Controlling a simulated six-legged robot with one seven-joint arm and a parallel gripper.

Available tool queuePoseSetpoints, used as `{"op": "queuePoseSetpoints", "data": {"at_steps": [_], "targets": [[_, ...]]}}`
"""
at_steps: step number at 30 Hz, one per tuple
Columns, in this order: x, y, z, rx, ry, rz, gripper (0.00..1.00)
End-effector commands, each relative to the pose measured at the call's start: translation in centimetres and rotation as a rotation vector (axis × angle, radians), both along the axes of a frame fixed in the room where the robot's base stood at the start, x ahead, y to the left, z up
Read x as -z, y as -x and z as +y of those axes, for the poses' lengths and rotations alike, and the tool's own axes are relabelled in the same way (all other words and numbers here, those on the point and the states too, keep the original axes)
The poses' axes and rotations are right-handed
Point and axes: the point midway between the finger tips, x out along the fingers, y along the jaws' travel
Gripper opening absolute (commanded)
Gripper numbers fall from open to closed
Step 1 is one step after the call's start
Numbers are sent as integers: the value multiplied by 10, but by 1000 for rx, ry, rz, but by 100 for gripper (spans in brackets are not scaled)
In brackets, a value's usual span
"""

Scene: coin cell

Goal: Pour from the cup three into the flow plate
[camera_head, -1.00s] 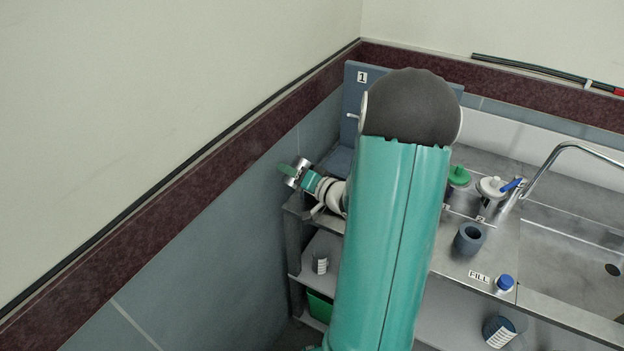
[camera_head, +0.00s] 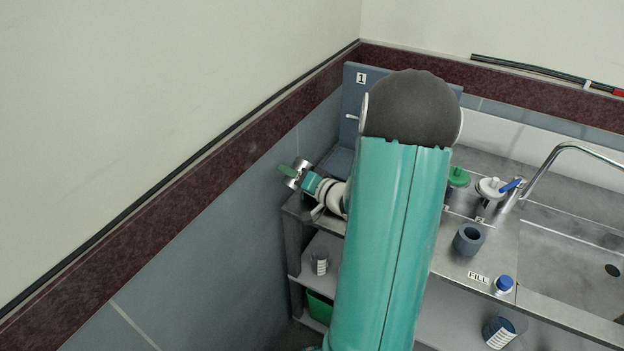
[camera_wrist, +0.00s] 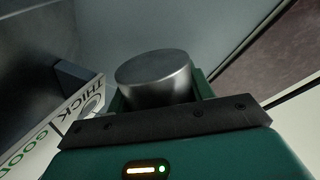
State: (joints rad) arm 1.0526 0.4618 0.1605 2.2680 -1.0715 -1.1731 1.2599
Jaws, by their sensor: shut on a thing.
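My gripper (camera_head: 296,173) is at the left end of the bench, beside the tiled wall, in the head view. It is shut on a small silver metal cup (camera_head: 300,170), which I take to be cup three; no number shows on it. In the wrist view the cup (camera_wrist: 154,77) sits in front of the palm, its round smooth end facing up in the picture. Its contents are not visible. A white card (camera_wrist: 84,112) reading "THICK" and "GOOD" stands left of the cup in the wrist view. I cannot clearly make out the flow plate; my arm hides part of the bench.
A blue-grey upright panel (camera_head: 353,100) marked 1 stands behind my arm. On the right are a green-lidded pot (camera_head: 458,177), a white-lidded pot (camera_head: 490,188), a grey round holder (camera_head: 469,239), a blue-capped bottle (camera_head: 503,285) and a sink (camera_head: 575,255). The wall is close on the left.

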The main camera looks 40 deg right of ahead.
Motion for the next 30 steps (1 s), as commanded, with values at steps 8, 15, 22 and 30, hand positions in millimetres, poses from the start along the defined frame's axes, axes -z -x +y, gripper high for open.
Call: {"op": "queuePoseSetpoints", "data": {"at_steps": [8, 15, 22, 30], "targets": [[3, 1, 4, -30, 321, -16, 15], [7, 1, 9, -41, 376, -26, 15], [16, 3, 20, -66, 530, -56, 15], [25, 5, 33, -88, 735, -96, 15]]}}
